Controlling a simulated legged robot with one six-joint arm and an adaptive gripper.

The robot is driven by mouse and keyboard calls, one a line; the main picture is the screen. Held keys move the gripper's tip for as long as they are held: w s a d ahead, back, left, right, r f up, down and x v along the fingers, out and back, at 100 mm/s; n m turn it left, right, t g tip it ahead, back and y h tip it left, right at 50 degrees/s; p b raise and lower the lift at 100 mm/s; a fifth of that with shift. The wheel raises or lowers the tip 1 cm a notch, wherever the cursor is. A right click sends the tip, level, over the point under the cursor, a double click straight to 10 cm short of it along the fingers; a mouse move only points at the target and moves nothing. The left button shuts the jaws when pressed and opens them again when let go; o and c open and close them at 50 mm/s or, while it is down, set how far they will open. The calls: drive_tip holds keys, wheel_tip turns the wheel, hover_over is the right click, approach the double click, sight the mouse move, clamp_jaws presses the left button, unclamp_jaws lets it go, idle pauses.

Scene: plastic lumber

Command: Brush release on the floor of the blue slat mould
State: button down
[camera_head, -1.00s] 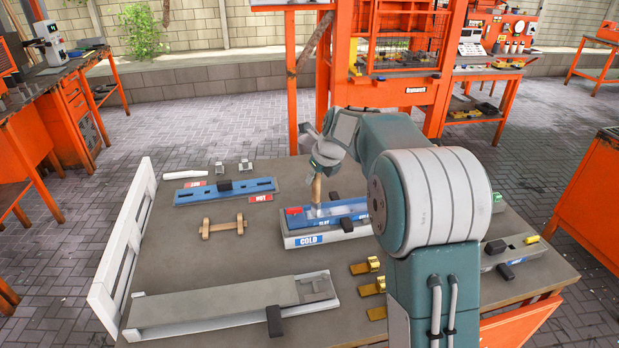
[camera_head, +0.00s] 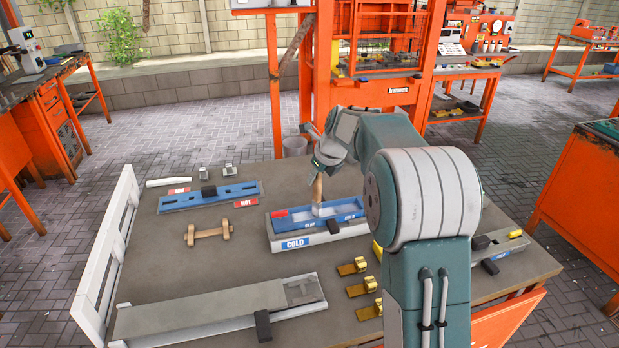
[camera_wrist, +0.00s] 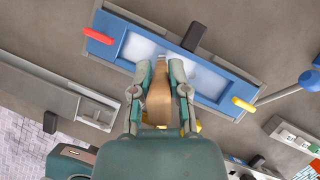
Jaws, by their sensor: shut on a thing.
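The blue slat mould (camera_head: 281,225) lies on a pale block marked COLD (camera_head: 297,243) on the table. In the wrist view the mould (camera_wrist: 125,64) has a long recess with whitish patches on its floor, a red handle (camera_wrist: 99,36) at one end and a yellow one (camera_wrist: 243,104) at the other. My gripper (camera_head: 318,168) is above the mould, shut on the wooden handle of a brush (camera_head: 317,190). The brush points down into the recess with its pale bristles at the floor; exact contact is unclear. In the wrist view the handle (camera_wrist: 159,102) sits between both fingers.
A black clamp (camera_head: 331,226) stands at the mould's front side. Another blue mould (camera_head: 180,200) marked HOT and a wooden dumbbell-shaped piece (camera_head: 208,235) lie left. A long grey tray (camera_head: 200,312) lies in front, brass pieces (camera_head: 356,288) nearer my arm. A white frame (camera_head: 108,255) stands on the left edge.

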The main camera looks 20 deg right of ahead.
drive_tip(key=d, duration=1.1)
drive_tip(key=shift+d, duration=0.15)
idle(1.5)
drive_tip(key=shift+r, duration=0.1)
drive_tip(key=shift+r, duration=0.5)
idle(0.3)
